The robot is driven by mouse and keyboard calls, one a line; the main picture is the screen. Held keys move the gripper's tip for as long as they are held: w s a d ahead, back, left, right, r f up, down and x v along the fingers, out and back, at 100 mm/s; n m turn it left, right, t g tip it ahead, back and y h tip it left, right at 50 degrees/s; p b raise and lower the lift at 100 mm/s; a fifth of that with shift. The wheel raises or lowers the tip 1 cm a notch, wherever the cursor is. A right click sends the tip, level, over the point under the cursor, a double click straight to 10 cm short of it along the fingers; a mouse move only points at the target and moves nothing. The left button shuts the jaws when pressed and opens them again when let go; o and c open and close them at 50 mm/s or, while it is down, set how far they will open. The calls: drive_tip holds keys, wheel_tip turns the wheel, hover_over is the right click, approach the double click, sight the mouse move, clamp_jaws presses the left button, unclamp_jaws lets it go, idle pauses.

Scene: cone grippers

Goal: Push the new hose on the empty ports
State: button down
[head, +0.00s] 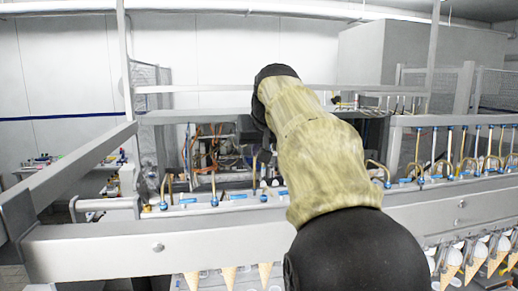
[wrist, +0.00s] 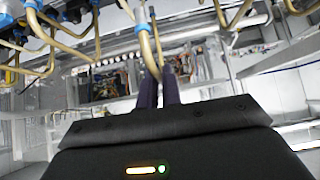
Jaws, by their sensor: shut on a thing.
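In the wrist view, the two dark fingers of my gripper (wrist: 159,90) are shut on a tan hose (wrist: 147,48). The hose rises from the fingertips to a pale blue-grey fitting (wrist: 142,24) above. Whether its end is seated on that fitting, I cannot tell. In the head view my arm hides the held hose and most of the gripper. Blue port fittings (head: 238,196) line the machine's rail. Thin upright tubes stand at the left part of the rail, and bent tan hoses (head: 377,167) arch over it on the right.
More tan hoses (wrist: 83,52) with blue fittings hang close on the left in the wrist view. A metal beam (head: 160,246) runs across the front in the head view, with ice cream cones (head: 472,266) below it. A cluttered shelf with cables (head: 208,150) lies behind the rail.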

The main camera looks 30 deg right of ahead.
drive_tip(key=shift+s+f+b, duration=0.1)
drive_tip(key=shift+f+b, duration=1.35)
drive_tip(key=shift+f, duration=0.25)
drive_tip(key=shift+f+b, duration=1)
drive_tip(key=shift+f, duration=0.35)
idle(1.7)
drive_tip(key=c, duration=1.2)
unclamp_jaws()
drive_tip(key=shift+r, duration=0.1)
drive_tip(key=shift+r+p, duration=2.4)
drive_tip(key=shift+r, duration=0.05)
